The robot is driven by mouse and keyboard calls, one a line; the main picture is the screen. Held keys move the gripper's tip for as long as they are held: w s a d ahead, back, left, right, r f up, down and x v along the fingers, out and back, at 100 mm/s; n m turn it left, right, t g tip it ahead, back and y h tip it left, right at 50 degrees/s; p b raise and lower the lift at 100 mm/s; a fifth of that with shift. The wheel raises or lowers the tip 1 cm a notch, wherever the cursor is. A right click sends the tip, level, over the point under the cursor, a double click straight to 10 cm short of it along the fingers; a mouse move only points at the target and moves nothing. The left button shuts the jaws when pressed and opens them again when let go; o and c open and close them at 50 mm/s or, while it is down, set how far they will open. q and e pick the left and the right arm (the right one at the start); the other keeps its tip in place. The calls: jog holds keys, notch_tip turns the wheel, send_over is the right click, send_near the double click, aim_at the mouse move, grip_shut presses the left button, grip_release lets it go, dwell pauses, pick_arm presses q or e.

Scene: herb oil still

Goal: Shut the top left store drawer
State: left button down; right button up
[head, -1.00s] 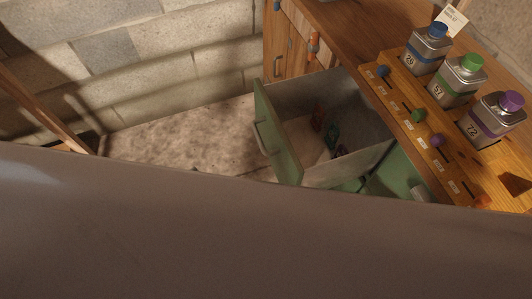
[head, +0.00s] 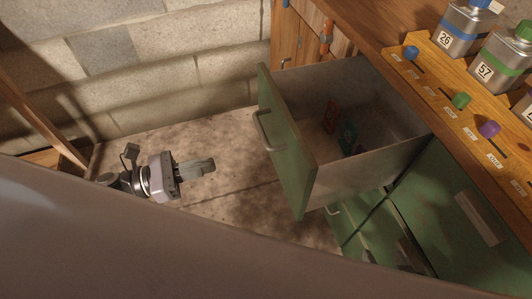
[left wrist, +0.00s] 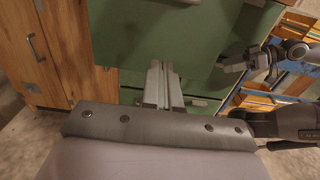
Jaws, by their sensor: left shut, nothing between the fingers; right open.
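The top left store drawer (head: 285,150) has a green front and a metal handle (head: 262,130). It stands pulled well out of the cabinet, with a red item (head: 331,116) and a teal item (head: 348,139) inside. My left gripper (head: 208,166) is shut and empty, left of the drawer front and apart from it in the head view. In the left wrist view, its fingers (left wrist: 165,84) point towards green drawer fronts (left wrist: 150,56). My right gripper (left wrist: 236,64) is open at the right of that view, and is out of sight in the head view.
Closed green drawers (head: 455,225) lie below and beside the open one. The wooden counter (head: 385,28) above carries labelled tins (head: 462,28) and coloured knobs (head: 461,100). A block wall (head: 170,70) stands behind. The floor (head: 225,195) before the drawer is clear.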

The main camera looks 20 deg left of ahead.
pick_arm(q)
jog(key=p+x, duration=0.1)
jog(key=x, duration=1.2)
jog(key=shift+w+d, duration=0.3)
